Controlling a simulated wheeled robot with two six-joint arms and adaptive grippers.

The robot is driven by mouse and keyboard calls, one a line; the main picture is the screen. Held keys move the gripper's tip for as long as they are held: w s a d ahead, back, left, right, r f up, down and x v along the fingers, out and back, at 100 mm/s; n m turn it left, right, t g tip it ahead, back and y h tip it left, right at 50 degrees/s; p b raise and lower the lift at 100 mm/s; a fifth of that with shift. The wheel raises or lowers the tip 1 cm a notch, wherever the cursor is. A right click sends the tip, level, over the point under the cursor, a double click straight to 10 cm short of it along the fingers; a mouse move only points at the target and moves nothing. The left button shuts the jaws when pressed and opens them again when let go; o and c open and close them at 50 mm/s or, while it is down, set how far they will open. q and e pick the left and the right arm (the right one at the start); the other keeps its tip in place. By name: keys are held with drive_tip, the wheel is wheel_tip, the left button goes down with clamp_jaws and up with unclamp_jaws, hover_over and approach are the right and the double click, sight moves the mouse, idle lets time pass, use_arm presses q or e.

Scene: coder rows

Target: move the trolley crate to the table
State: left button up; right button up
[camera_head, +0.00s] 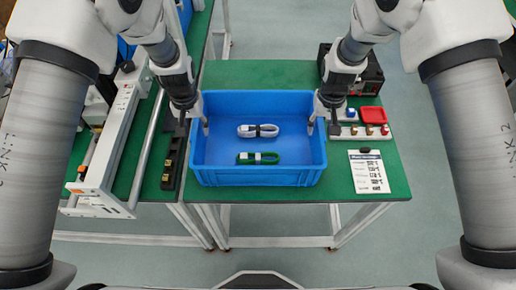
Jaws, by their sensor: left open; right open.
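A blue crate (258,178) stands on a green-topped table (262,72). No separate trolley can be made out with certainty.
Right of the crate are a black device (368,78), a red tray (374,115), a switch strip (360,131) and a paper sheet (369,172). On the left, a white machine frame (112,135) and a black strip (174,162) stand on another green surface. Bare tabletop shows behind the crate.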

drive_tip(key=shift+r, duration=0.3)
use_arm(q)
wheel_tip(320, 180, up, 12)
use_arm(e)
wheel_tip(320, 180, up, 12)
drive_tip(key=shift+f, duration=0.25)
drive_tip(key=shift+s, duration=0.1)
